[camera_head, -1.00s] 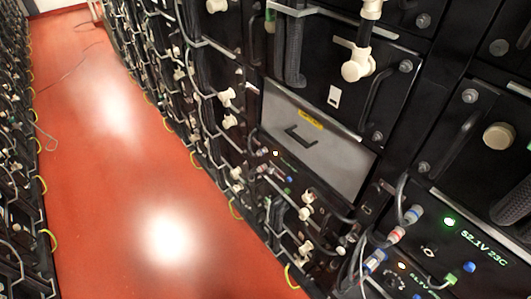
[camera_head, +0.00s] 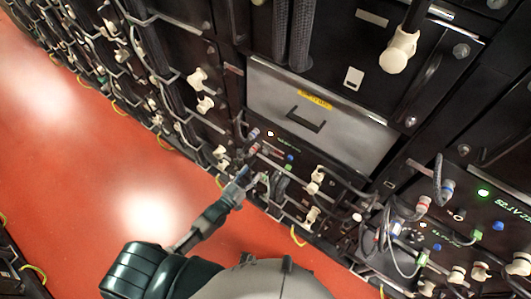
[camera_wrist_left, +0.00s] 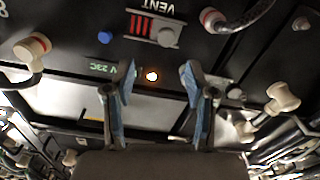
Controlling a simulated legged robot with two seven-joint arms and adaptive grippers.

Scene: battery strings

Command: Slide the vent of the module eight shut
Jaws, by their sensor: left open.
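In the left wrist view the vent (camera_wrist_left: 138,24) is a small slot with red bars showing, lettered VENT. A grey slider knob (camera_wrist_left: 168,37) sits at its right end in that view. The black module panel (camera_wrist_left: 75,18) bears what looks like an 8 at the top left corner. My left gripper (camera_wrist_left: 158,88) is open and empty, its two blue-padded fingers apart below the vent in that view, on either side of a lit orange lamp (camera_wrist_left: 152,76). In the head view my left gripper (camera_head: 250,184) is by the lower front of the rack. My right gripper is not in view.
A grey drawer front (camera_head: 345,133) sits above the panel in the head view. Cables (camera_head: 395,240) hang at the right. Red floor (camera_head: 100,160) is clear.

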